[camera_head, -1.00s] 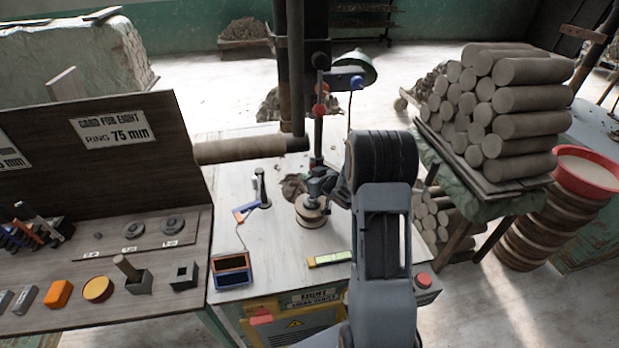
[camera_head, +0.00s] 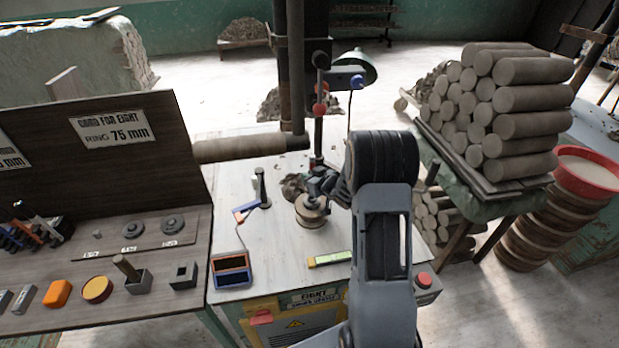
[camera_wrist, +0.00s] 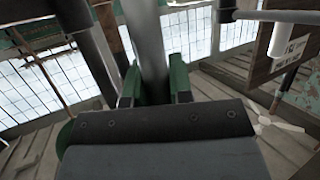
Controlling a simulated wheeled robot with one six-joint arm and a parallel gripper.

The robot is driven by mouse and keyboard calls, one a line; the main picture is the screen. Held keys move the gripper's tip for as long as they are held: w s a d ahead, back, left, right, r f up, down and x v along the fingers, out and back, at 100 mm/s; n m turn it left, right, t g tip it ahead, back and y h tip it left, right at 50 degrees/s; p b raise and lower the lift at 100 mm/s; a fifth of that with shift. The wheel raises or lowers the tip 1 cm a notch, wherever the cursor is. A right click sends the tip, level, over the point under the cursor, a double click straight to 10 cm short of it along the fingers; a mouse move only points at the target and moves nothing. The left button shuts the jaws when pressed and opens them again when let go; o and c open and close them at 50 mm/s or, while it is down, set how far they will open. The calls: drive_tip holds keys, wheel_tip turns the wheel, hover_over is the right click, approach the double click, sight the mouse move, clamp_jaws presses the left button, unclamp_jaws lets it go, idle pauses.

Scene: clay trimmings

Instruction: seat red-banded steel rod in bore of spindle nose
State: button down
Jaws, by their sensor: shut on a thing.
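My gripper (camera_wrist: 155,88) is shut on the grey steel rod (camera_wrist: 147,42), which stands between its green fingers in the wrist view and runs up out of the frame. No red band shows on this part. In the head view my gripper (camera_head: 322,185) is small, above a round tan disc (camera_head: 311,211) on the bench and partly hidden by my arm. A thin upright rod rises above it, with a red part (camera_head: 319,109) along it. I cannot make out the spindle nose or its bore for certain, nor the rod's ends.
The pale bench (camera_head: 275,270) holds a blue-and-orange box (camera_head: 231,270), a yellow-green bar (camera_head: 329,258) and a blue-orange tool. A thick horizontal roller (camera_head: 240,149) juts across behind. A sorting board with blocks stands left; stacked clay cylinders (camera_head: 530,97) stand right.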

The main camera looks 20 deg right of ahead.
drive_tip(key=shift+f+b, duration=2)
drive_tip(key=shift+f, duration=0.2)
drive_tip(key=c, duration=0.9)
unclamp_jaws()
drive_tip(key=shift+c, duration=0.2)
drive_tip(key=v, duration=1.4)
drive_tip(key=shift+b, duration=0.45)
